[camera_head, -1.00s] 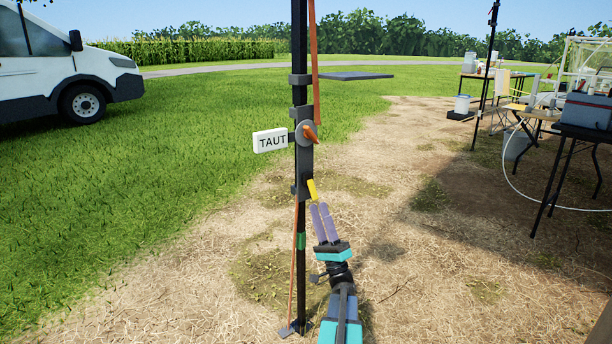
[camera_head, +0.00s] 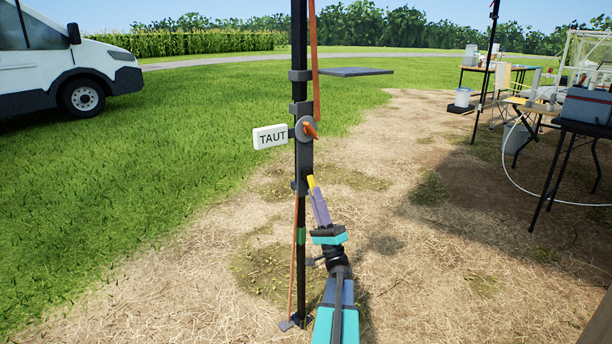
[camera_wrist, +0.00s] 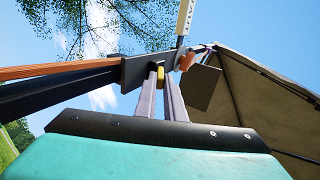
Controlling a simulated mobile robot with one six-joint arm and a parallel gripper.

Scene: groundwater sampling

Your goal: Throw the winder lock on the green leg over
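The green leg (camera_head: 302,270) is a dark upright post with a green band low on it. A grey winder plate on it carries a round hub with an orange knob (camera_head: 310,130). A white tag reading TAUT (camera_head: 270,137) sticks out to the left. A short yellow-tipped lever (camera_head: 311,182) is at the plate's lower end; it also shows in the wrist view (camera_wrist: 160,73). My gripper (camera_head: 316,192) points up at this lever from below. In the wrist view its two fingers stand slightly apart, with the yellow piece at their tips. Whether they grip it is unclear.
An orange strap (camera_head: 295,265) runs down beside the leg to a foot on the ground. Tables with equipment (camera_head: 590,110) stand at the right, a white van (camera_head: 60,70) at the left. The ground around the leg is clear.

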